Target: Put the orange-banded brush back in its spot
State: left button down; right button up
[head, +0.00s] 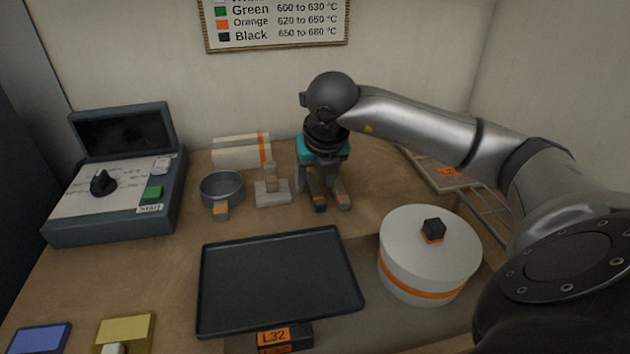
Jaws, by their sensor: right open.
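I cannot tell whether that piece is the orange-banded brush. Behind the stand lies a pale block or roll (236,151) with an orange band near its right end. No clearly recognisable brush shows, and its spot cannot be made out. My left gripper is out of view.
A round grey pan (222,187) stands left of the stand. A black tray (278,282) lies in front. A white lidded drum (428,249) with an orange band stands right. A control box (120,190) is at left. A rack (440,172) lies behind my right arm.

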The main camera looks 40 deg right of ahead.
jog(key=p+v, duration=0.1)
jog(key=v, duration=0.6)
jog(key=shift+r, duration=0.25)
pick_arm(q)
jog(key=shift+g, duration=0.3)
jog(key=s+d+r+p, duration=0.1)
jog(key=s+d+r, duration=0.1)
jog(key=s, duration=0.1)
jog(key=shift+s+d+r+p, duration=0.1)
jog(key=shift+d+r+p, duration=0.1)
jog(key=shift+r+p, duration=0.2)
pick_arm(e)
jog(key=v, duration=0.6)
jog(key=shift+s+r, duration=0.2)
jog(key=shift+r, duration=0.05)
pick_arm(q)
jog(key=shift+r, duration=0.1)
